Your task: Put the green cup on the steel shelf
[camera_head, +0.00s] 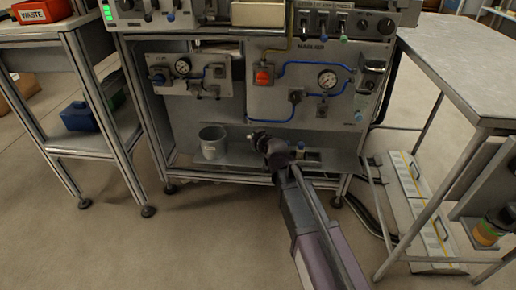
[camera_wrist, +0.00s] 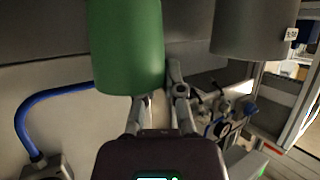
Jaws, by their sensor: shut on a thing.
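The green cup (camera_wrist: 128,48) fills the upper middle of the wrist view, close to the camera. My gripper (camera_wrist: 163,90) is shut on it, with the fingers at the cup's lower right side in that view. In the head view my wrist hides the green cup. The steel shelf (camera_head: 238,157) is the low ledge at the bottom of the test bench, and my arm's end is over or in front of its middle. I cannot tell whether the cup touches the shelf.
A grey cup (camera_head: 212,142) stands on the shelf left of my arm; it also shows in the wrist view (camera_wrist: 252,28). The bench panel (camera_head: 305,90) with gauges and blue hoses rises behind. A small blue-topped item (camera_head: 301,148) is right of my wrist.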

